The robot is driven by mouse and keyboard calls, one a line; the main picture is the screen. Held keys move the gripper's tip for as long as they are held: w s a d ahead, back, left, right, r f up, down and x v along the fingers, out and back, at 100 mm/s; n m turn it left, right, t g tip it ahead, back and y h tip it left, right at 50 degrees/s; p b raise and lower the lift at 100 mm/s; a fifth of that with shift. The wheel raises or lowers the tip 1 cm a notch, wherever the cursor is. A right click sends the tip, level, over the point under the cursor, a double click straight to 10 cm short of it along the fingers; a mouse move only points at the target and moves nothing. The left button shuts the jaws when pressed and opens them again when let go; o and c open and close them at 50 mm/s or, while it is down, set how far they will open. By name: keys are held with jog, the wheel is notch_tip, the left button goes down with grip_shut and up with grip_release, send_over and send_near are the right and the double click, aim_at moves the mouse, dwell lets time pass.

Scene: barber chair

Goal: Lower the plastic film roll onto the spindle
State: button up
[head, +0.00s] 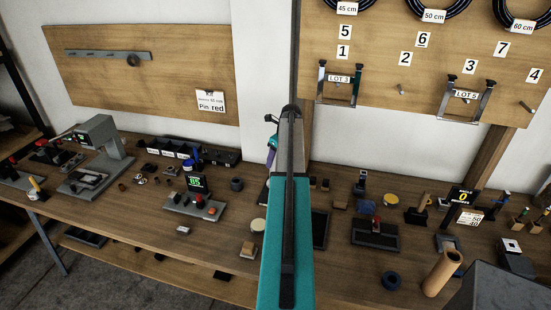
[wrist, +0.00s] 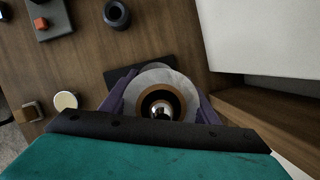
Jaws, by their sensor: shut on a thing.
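The plastic film roll (wrist: 178,84) is a pale grey disc with a brown core, seen end-on in the wrist view. My gripper (wrist: 162,98) is shut on it, with one purple finger on each side. A shiny metal tip, which looks like the spindle (wrist: 160,112), shows inside the dark core hole, roughly centred. I cannot tell how far the roll is around it. A dark base plate (wrist: 172,62) shows beneath the roll. In the head view my purple gripper (head: 271,152) is partly behind my teal arm, which hides the roll and spindle.
A dark ring (head: 237,184) and a display stand (head: 195,198) are left of my arm on the wooden bench. A dark stand with a red part (head: 375,232) and a brown tube (head: 442,273) are to the right. A white wall panel (wrist: 265,38) rises near the gripper.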

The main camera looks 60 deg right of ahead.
dwell(0.4)
jog(key=o, duration=1.6)
jog(key=shift+r, duration=0.1)
jog(key=shift+b+v, duration=2.25)
jog(key=shift+v, duration=4.6)
jog(key=shift+a, duration=0.1)
